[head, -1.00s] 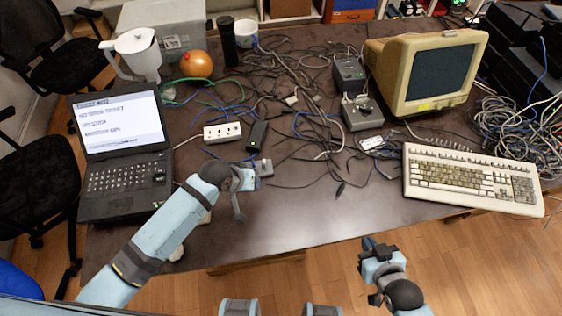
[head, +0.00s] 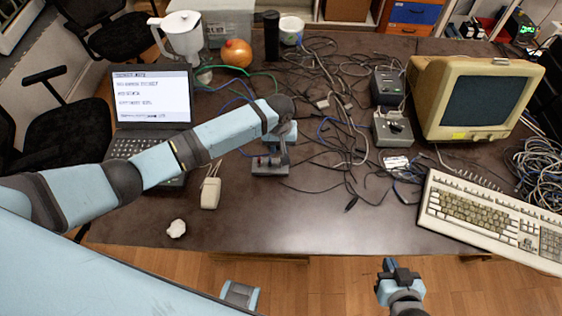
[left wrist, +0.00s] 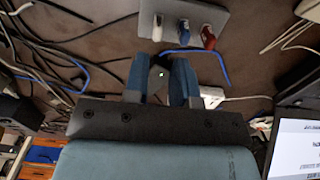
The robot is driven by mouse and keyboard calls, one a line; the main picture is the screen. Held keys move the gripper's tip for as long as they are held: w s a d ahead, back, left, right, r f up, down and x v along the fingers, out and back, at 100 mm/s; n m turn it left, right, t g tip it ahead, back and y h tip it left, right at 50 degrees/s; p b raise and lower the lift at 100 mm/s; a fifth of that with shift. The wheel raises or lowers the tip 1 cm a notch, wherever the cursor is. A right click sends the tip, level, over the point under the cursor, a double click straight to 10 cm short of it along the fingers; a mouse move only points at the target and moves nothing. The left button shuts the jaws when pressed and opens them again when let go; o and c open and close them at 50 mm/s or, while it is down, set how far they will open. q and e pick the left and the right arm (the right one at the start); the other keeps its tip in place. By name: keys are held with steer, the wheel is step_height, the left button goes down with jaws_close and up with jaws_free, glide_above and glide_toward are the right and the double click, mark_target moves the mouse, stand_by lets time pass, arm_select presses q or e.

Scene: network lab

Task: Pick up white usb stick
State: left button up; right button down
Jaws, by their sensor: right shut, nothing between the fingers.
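The white usb stick (left wrist: 157,27) stands in a grey hub (left wrist: 222,18), beside a blue stick (left wrist: 183,32) and a red stick (left wrist: 208,37). The hub (head: 270,170) also shows in the head view, just in front of my left gripper; the white stick is too small to make out there. My left gripper (left wrist: 160,62) is open, its fingers apart and clear of the sticks. In the head view my left gripper (head: 283,140) hangs over the table behind the hub, partly hidden by its own wrist. My right gripper (head: 388,266) is shut and empty off the table's front edge.
A beige mouse (head: 210,193) and a crumpled white piece (head: 176,229) lie left of the hub. A laptop (head: 150,97) stands behind my left arm. Cables (head: 340,130) clutter the middle. A keyboard (head: 480,215) and monitor (head: 475,98) are right. The front table strip is clear.

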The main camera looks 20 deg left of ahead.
arm_select(q)
steer(key=f, duration=0.6)
steer(key=shift+s+d+f, duration=0.2)
steer(key=shift+d, duration=0.1)
steer(key=shift+c, duration=0.2)
jaws_close()
